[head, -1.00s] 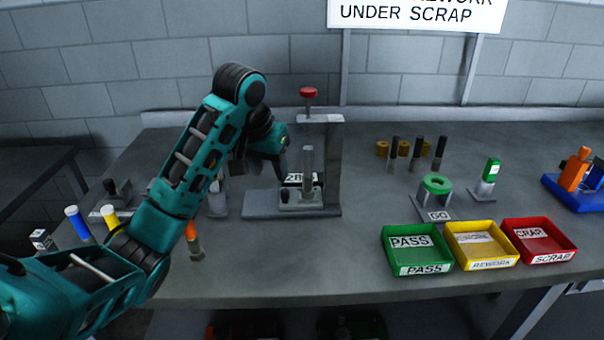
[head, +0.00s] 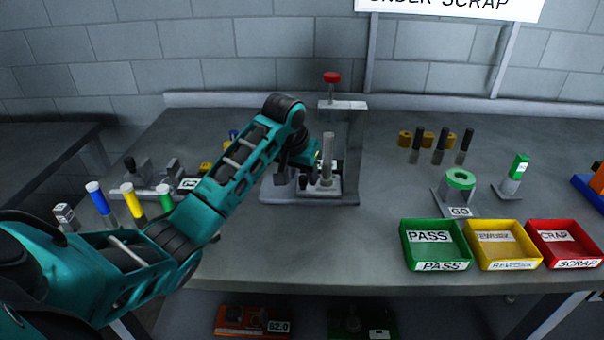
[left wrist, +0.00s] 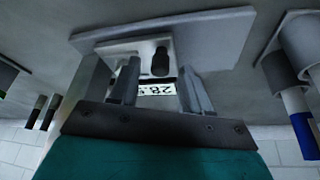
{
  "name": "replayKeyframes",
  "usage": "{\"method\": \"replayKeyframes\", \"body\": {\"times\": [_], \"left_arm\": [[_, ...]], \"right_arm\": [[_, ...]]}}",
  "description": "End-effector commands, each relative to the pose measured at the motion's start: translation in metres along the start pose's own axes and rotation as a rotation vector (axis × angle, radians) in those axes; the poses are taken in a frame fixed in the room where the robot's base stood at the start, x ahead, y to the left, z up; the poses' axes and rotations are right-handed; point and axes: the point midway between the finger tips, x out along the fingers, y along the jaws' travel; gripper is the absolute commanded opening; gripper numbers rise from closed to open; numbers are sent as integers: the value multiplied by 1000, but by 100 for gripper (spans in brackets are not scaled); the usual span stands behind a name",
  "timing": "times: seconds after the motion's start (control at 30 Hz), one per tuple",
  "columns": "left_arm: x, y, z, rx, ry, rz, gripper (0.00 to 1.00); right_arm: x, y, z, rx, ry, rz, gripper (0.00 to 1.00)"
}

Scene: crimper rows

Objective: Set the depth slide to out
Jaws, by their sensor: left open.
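The crimping press (head: 357,150) stands on a flat grey base (head: 340,198), with a red-topped plunger (head: 332,78) above and an upright grey post in front. A pale slide block (head: 326,188) sits low on the base and carries a small dark knob (head: 304,182). In the left wrist view the knob (left wrist: 160,62) stands on the pale block (left wrist: 122,50). My left gripper (left wrist: 158,70) is open, its fingers either side of the knob in that picture; contact cannot be told. In the head view, my arm partly hides the press's left side. My right gripper is out of view.
Green, yellow and red trays (head: 407,255) (head: 475,258) (head: 540,250) line the front right. A green ring gauge (head: 460,180) stands behind them. Coloured-top pins (head: 96,195) stand at left beside my arm. The bench front between press and trays is clear.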

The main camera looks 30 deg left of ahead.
Motion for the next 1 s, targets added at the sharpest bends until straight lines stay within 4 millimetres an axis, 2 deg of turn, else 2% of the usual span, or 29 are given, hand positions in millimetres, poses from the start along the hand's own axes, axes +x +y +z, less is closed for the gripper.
{"method": "replayKeyframes", "body": {"times": [0.1, 0.37, 0.87, 1.0], "left_arm": [[6, 0, 0, 1, -1, 0, 47], [8, 0, 0, 1, 0, 0, 47], [7, 0, 0, 1, 0, 0, 1], [7, 0, 0, 1, 1, 0, 0]], "right_arm": [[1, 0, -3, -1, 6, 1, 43], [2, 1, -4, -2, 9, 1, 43], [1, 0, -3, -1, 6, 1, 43], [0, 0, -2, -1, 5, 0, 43]]}}
